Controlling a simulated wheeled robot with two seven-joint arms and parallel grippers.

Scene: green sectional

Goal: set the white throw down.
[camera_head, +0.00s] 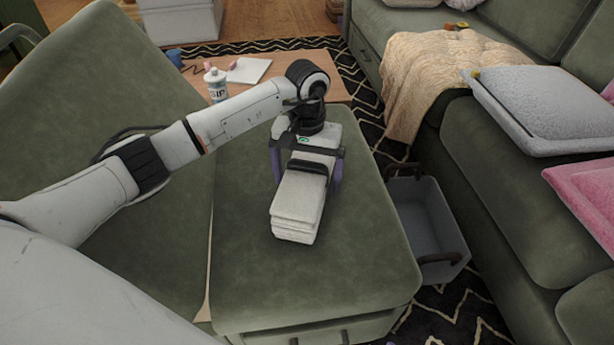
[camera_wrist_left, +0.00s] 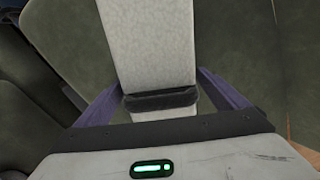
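The white throw (camera_head: 297,205) is folded into a thick, narrow stack. It lies lengthwise over the green seat (camera_head: 245,270) in the middle of the head view, seemingly resting on it; any small gap beneath is hidden. My left gripper (camera_head: 307,185) points down over its far half, one purple finger along each long side. In the left wrist view the throw (camera_wrist_left: 150,45) runs up between the fingers (camera_wrist_left: 160,85), which meet its edges on both sides; the tips are hidden. The gripper looks shut on the throw. My right gripper is not in view.
A grey bin (camera_head: 428,215) stands on the patterned rug right of the seat. A low wooden table behind holds a white bottle (camera_head: 216,84) and paper (camera_head: 249,70). The sofa at right carries a beige blanket (camera_head: 440,75) and a grey cushion (camera_head: 545,100). The seat's front is clear.

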